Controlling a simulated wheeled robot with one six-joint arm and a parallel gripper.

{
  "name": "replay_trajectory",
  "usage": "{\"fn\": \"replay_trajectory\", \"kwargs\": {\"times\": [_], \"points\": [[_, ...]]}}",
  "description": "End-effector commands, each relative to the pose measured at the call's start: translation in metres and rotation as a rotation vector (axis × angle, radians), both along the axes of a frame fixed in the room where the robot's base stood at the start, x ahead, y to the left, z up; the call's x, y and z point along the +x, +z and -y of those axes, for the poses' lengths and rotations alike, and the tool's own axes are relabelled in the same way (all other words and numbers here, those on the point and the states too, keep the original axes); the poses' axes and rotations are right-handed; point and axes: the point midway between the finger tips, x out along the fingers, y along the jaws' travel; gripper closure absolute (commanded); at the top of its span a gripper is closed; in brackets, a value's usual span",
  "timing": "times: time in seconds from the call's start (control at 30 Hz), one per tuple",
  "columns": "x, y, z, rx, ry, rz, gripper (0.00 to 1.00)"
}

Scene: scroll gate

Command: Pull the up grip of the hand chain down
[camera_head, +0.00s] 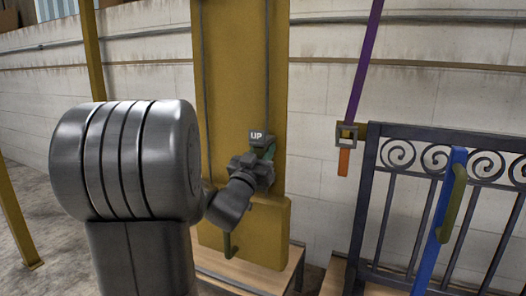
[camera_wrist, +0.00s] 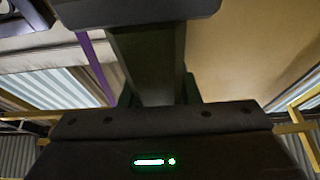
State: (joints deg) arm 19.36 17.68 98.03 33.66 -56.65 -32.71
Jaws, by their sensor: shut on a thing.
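The up grip (camera_head: 257,136) of the hand chain, with a dark tag reading "UP" and a green part below it, hangs in front of a tall yellow column in the head view. My gripper (camera_head: 262,160) is shut on the grip just below the tag. In the wrist view a dark upright bar, likely the grip (camera_wrist: 148,65), stands between my fingers and fills the middle. The chain (camera_head: 267,70) runs up from the grip along the column. A second chain (camera_head: 206,90) hangs to its left, and a green handle (camera_head: 232,246) shows low on the column.
A dark scroll gate (camera_head: 372,215) with a blue post (camera_head: 446,215) and a green handle stands at the right. A purple strap (camera_head: 365,65) with a buckle and orange end hangs beside it. Wooden platforms (camera_head: 245,275) lie below the column. A white block wall is behind.

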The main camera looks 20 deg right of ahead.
Motion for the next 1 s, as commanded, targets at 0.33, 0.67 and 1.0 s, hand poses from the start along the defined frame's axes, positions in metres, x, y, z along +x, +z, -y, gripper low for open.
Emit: {"fn": "replay_trajectory", "kwargs": {"times": [0.33,0.67,1.0], "points": [[-0.001,-0.006,0.0,0.008,0.0,-0.009,0.49],[-0.016,-0.013,-0.019,0.006,0.002,-0.009,0.49],[-0.062,-0.044,-0.074,0.008,0.005,-0.011,0.49]]}}
